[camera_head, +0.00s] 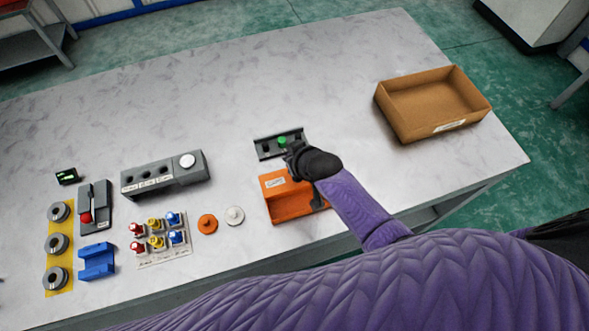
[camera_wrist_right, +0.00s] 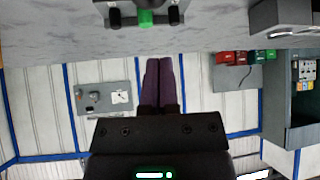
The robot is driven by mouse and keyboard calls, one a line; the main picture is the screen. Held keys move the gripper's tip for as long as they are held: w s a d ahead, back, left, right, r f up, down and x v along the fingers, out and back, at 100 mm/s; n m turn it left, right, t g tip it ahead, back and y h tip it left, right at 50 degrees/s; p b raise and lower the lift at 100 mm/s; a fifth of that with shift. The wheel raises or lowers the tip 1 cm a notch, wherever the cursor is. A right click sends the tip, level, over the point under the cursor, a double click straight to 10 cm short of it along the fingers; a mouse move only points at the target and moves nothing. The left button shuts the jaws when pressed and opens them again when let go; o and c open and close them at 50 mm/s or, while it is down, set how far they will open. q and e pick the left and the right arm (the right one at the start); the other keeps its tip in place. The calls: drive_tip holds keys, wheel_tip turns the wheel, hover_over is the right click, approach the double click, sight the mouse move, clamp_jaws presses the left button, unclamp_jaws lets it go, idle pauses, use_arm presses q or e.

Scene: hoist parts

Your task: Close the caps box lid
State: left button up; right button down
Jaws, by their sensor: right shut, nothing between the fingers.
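An orange box (camera_head: 279,207) with a white label stands near the table's front edge; I take it for the caps box, though the label is too small to read. A dark grey piece (camera_head: 265,146) with a green knob lies just behind it; I cannot tell whether it is joined to the box as its lid. My right gripper (camera_head: 292,155) is over the gap between box and dark piece, its hand hiding part of both. In the right wrist view its fingers (camera_wrist_right: 165,62) are together and empty, below the green knob (camera_wrist_right: 146,18). My left gripper is out of view.
A brown open carton (camera_head: 412,134) stands at the right. To the left are a grey slotted block (camera_head: 150,183), orange (camera_head: 208,224) and white (camera_head: 235,215) discs, coloured plugs, a blue block (camera_head: 96,262) and grey rings on a yellow strip. The table's back is clear.

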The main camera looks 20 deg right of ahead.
drive_tip(key=b+x, duration=0.2)
drive_tip(key=x, duration=0.2)
drive_tip(key=shift+f, duration=0.35)
drive_tip(key=shift+s, duration=0.25)
drive_tip(key=shift+s+d+p, duration=0.15)
drive_tip(key=shift+s+p, duration=0.15)
drive_tip(key=shift+s, duration=0.25)
drive_tip(key=shift+s+d+p, duration=0.15)
drive_tip(key=shift+s+p, duration=0.15)
drive_tip(key=shift+s, duration=0.3)
drive_tip(key=shift+s+d+f, duration=0.1)
drive_tip(key=shift+s+f, duration=0.1)
drive_tip(key=shift+s, duration=0.35)
drive_tip(key=s+p, duration=0.4)
drive_tip(key=s, duration=0.2)
drive_tip(key=shift+d+r, duration=0.1)
drive_tip(key=shift+r, duration=0.05)
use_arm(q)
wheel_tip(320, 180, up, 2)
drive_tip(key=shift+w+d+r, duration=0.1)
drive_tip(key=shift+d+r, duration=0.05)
use_arm(e)
drive_tip(key=shift+s+f, duration=0.25)
